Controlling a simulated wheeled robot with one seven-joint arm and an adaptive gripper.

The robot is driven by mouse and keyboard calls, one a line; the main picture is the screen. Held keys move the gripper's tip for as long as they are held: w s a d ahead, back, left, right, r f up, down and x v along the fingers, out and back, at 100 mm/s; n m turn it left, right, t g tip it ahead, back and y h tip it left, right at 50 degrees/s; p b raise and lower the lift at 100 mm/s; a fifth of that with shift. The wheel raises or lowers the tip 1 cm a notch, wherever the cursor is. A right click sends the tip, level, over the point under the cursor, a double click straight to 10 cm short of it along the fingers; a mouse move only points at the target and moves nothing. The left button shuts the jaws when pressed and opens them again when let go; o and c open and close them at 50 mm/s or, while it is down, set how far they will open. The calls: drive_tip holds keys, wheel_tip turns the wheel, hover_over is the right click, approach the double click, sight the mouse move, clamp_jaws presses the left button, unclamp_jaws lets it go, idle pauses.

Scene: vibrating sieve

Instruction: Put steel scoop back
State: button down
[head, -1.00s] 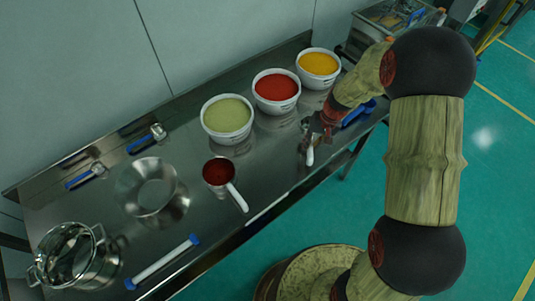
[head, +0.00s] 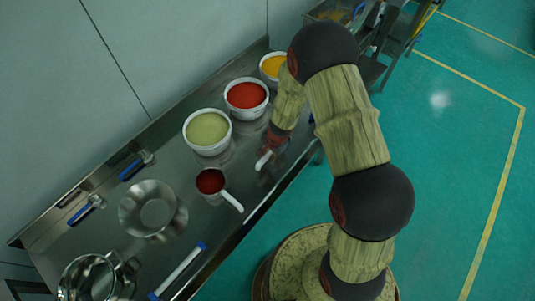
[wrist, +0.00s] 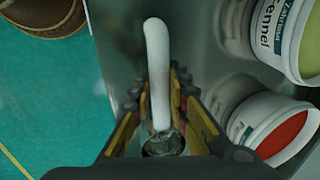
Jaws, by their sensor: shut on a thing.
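My gripper (wrist: 157,84) is shut on a scoop with a white handle (wrist: 157,70), which I take to be the steel scoop. A small shiny steel part (wrist: 163,143) shows low between the fingers, while the handle points away past the fingertips. In the head view my gripper (head: 277,140) is over the front part of the steel bench (head: 165,255), in front of the red bowl (head: 246,95). The white handle (head: 263,160) sticks out below it. The scoop's bowl is mostly hidden, and I cannot tell whether it touches the bench.
A pale green bowl (head: 207,131) and a partly hidden yellow bowl (head: 272,67) flank the red one. A small red-filled cup with a white handle (head: 211,181) stands nearby.

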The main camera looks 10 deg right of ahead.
drive_tip(key=shift+s+d+b+x, duration=0.1)
drive_tip(key=shift+s+b+x, duration=0.05)
drive_tip(key=shift+b+x, duration=0.65)
drive_tip(key=shift+s+d+b+x, duration=0.1)
drive_tip(key=shift+s+b+x, duration=0.05)
drive_tip(key=shift+b+x, duration=0.65)
drive_tip(key=shift+s+d+b+x, duration=0.15)
drive_tip(key=shift+b+x, duration=0.4)
drive_tip(key=shift+x, duration=0.5)
drive_tip(key=shift+f, duration=0.3)
drive_tip(key=c, duration=1.6)
unclamp_jaws()
drive_tip(key=shift+c, duration=0.2)
drive_tip(key=shift+o, duration=1.2)
drive_tip(key=shift+o, duration=1.2)
